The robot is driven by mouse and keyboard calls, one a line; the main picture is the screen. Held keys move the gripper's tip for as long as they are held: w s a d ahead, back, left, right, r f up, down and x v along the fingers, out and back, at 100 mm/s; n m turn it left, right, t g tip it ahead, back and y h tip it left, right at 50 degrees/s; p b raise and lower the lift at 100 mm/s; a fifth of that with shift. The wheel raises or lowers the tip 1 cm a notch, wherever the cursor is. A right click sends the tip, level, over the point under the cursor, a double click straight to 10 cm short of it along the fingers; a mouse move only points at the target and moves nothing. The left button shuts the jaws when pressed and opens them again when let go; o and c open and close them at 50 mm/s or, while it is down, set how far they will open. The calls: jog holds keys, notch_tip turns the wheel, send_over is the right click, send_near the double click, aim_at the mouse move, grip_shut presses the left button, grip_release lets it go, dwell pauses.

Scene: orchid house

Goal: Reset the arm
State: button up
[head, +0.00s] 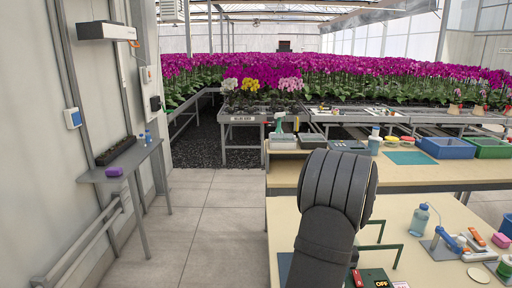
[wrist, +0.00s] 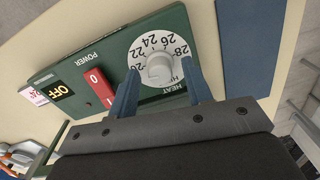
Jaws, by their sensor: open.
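My gripper (wrist: 162,95) is open in the wrist view, its two blue fingers on either side below a white dial knob (wrist: 160,68). The knob sits on a numbered white dial marked HEAT on a green control panel (wrist: 110,62). I cannot tell whether the fingers touch the knob. Left of the dial are a red power switch (wrist: 99,86) and a black plate reading OFF (wrist: 62,91). In the head view my dark arm reaches over the near table and hides my gripper and most of the panel (head: 374,274).
On the near table (head: 410,210), right of my arm, are a blue bottle (head: 419,220), a blue-handled device (head: 446,240) and orange-handled tools (head: 475,242). A second bench behind holds a blue crate (head: 443,148) and a green crate (head: 490,148). The floor at left is clear.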

jog(key=m, duration=0.4)
jog(key=shift+m, duration=1.8)
